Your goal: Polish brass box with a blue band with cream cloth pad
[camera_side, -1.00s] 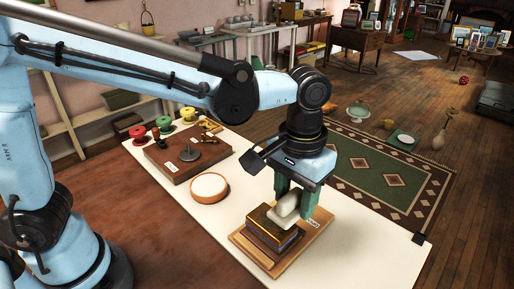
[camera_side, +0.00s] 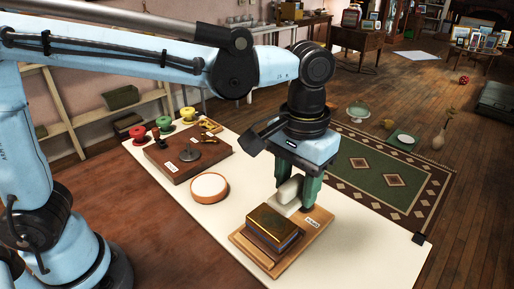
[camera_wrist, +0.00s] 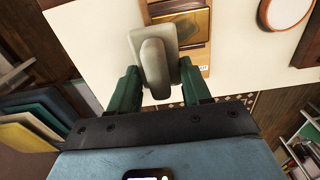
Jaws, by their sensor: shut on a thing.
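The brass box with a blue band (camera_side: 273,228) sits on a wooden board (camera_side: 264,259) on the white table; its golden top is bare. It also shows in the wrist view (camera_wrist: 190,26), partly hidden by the pad. My gripper (camera_side: 297,190) has green fingers and is shut on the cream cloth pad (camera_side: 287,193). The pad is above and behind the box in the side view, apart from its top. In the wrist view the pad (camera_wrist: 153,62) is between the fingertips (camera_wrist: 156,86).
A round dish with a pale top (camera_side: 209,187) stands left of the board. A brown tray (camera_side: 187,158) with a grey disc is farther left, with red, green and yellow spools (camera_side: 165,124) behind it. The table's front right (camera_side: 360,258) is clear.

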